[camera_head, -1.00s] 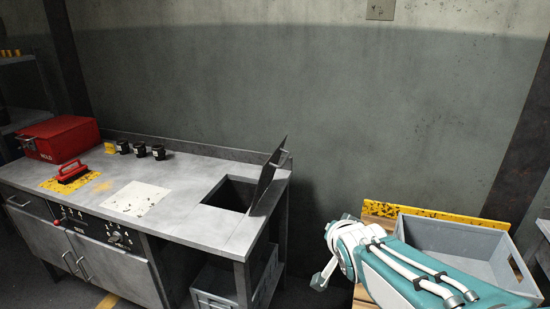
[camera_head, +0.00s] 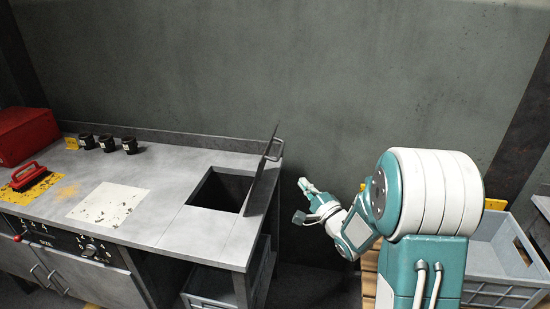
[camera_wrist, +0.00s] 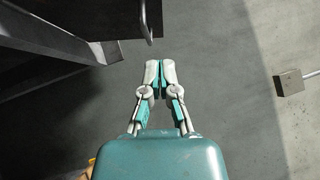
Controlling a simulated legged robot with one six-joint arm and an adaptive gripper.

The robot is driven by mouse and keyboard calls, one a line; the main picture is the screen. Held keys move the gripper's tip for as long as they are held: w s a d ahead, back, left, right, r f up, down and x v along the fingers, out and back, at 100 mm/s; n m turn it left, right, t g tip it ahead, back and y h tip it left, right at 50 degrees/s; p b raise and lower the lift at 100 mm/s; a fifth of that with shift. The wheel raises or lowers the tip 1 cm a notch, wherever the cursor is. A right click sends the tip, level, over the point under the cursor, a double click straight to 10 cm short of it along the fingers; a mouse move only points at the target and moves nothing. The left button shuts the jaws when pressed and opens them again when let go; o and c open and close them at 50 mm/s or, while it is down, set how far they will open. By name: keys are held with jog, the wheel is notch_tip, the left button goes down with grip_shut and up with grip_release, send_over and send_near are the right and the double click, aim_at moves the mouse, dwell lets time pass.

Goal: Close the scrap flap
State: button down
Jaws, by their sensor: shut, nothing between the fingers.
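The scrap flap (camera_head: 262,178) is a dark plate standing up, nearly vertical, at the right side of a square opening (camera_head: 222,190) in the grey bench top. A metal handle (camera_head: 275,148) sits on its right face. My gripper (camera_head: 303,184) is to the right of the flap, apart from it, past the bench's right end. In the wrist view my gripper (camera_wrist: 160,64) has its fingers together and empty. A bent metal bar, seemingly the flap's handle (camera_wrist: 147,22), shows just above the fingertips there, with a gap between.
A grey bin (camera_head: 215,288) stands under the opening. A grey crate (camera_head: 495,262) is at right. A wall is behind.

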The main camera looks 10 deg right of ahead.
send_near(266, 150)
jog(key=w+d, duration=0.1)
jog(key=w, duration=0.4)
jog(key=shift+w+a+r, duration=0.15)
jog(key=shift+w+a, duration=0.1)
jog(key=shift+a, duration=0.35)
jog(key=shift+w+a+r, duration=0.2)
jog(key=shift+w+a, duration=0.05)
jog(key=shift+a, duration=0.35)
jog(key=shift+w+a+r, duration=0.15)
jog(key=shift+w+a, duration=0.1)
jog(key=shift+a, duration=0.2)
